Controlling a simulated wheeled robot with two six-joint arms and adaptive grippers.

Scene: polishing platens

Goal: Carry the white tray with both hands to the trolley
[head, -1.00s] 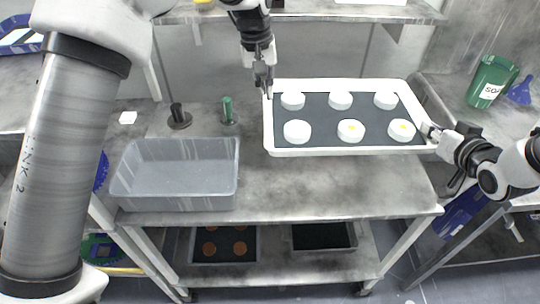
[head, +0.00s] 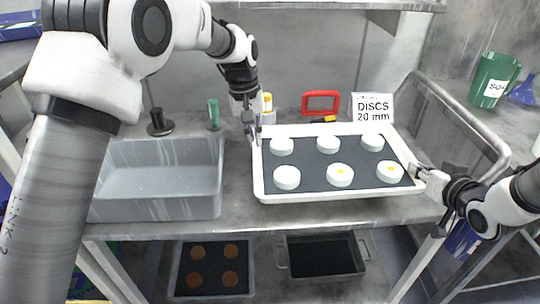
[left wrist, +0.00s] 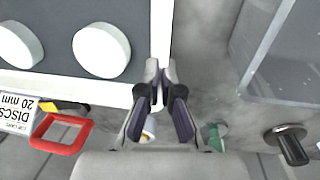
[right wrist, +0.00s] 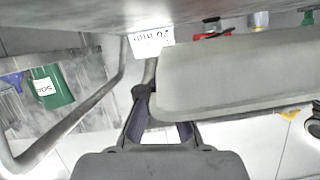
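The white tray (head: 305,195) has a dark mat and several white discs on it, some with yellow marks. It looks level, over the right part of a steel worktop (head: 238,205); I cannot tell whether it touches the top. My left gripper (head: 252,132) is shut on the tray's left rim; the left wrist view shows its fingers (left wrist: 160,82) either side of the rim (left wrist: 161,30). My right gripper (head: 420,172) is at the right rim and appears shut on it. In the right wrist view the tray (right wrist: 235,75) hides part of its fingers.
A grey bin (head: 155,207) stands left of the tray. Behind are a black knob (head: 160,125), a green knob (head: 213,115), a red frame (head: 321,100) and a DISCS 20 mm sign (head: 372,107). A bent steel rail (head: 485,125) rises at the right. Dark trays (head: 322,255) lie on the lower shelf.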

